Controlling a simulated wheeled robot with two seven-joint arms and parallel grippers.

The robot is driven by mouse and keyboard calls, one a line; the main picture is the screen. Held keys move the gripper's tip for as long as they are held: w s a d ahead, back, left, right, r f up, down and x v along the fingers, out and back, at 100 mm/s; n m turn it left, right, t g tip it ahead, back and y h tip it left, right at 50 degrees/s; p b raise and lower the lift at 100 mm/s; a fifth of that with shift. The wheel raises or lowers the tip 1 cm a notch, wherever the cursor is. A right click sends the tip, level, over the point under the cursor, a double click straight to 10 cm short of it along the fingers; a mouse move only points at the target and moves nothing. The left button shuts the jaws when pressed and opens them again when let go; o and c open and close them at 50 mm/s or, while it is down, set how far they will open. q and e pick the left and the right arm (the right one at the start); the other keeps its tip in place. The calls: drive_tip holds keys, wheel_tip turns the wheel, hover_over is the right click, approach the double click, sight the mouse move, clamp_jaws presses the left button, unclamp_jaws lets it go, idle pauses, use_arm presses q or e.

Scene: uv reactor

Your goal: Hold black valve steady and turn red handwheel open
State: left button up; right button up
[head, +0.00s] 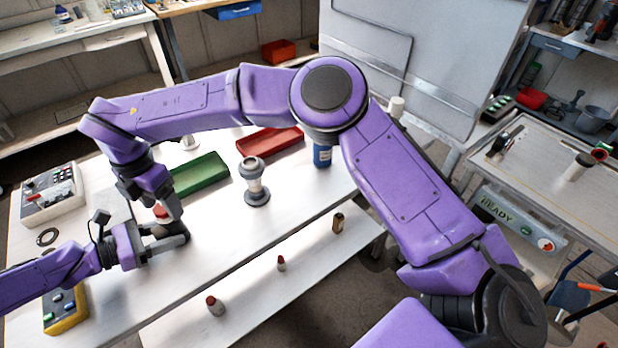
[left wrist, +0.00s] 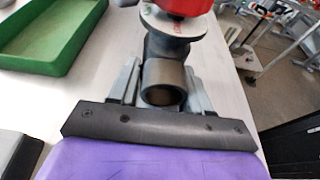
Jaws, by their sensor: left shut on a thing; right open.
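The black valve (left wrist: 165,82) stands on the white table, its round open pipe end facing the left wrist camera. It carries a pale disc with red lettering and, on top, the red handwheel (left wrist: 184,5), cut off by the picture's upper edge. My left gripper (left wrist: 163,85) is shut on the valve, with a grey finger on each side of the pipe. In the head view my left gripper (head: 168,247) comes in low from the left. My right gripper (head: 165,212) points down from above at the red handwheel (head: 160,211), its jaws open; the handwheel is mostly hidden there.
A green tray (head: 222,181), a red tray (head: 270,150), a flanged grey fitting (head: 256,195) and a blue bottle (head: 322,156) stand on the table. A button box (head: 50,198) and yellow pendant (head: 66,318) sit at left.

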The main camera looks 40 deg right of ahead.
sight(162, 207)
drive_tip(key=m, duration=0.3)
drive_tip(key=shift+m, duration=0.4)
wheel_tip(162, 207, up, 12)
drive_tip(key=s+d+f+n+h, duration=0.4)
drive_tip(key=d+f+n, duration=0.1)
drive_tip(key=d, duration=0.1)
drive_tip(key=s+d+f+n+t+h, duration=0.1)
drive_tip(key=s+d+f+n+h, duration=0.3)
drive_tip(key=d+f+n, duration=0.1)
drive_tip(key=s+d+f+n+h, duration=0.3)
drive_tip(key=d+f+n+h, duration=0.1)
drive_tip(key=d+f, duration=0.3)
drive_tip(key=shift+s+f+n+t+h, duration=0.15)
drive_tip(key=shift+s+n+t+h, duration=0.2)
drive_tip(key=shift+n, duration=0.25)
drive_tip(key=s+d+f+n+t+h, duration=0.2)
drive_tip(key=s+d+n+t, duration=0.2)
drive_tip(key=n, duration=0.6)
drive_tip(key=s+d, duration=0.2)
drive_tip(key=d, duration=0.1)
drive_tip(key=shift+d, duration=0.15)
drive_tip(key=shift+s+t, duration=0.1)
drive_tip(key=shift+t, duration=0.15)
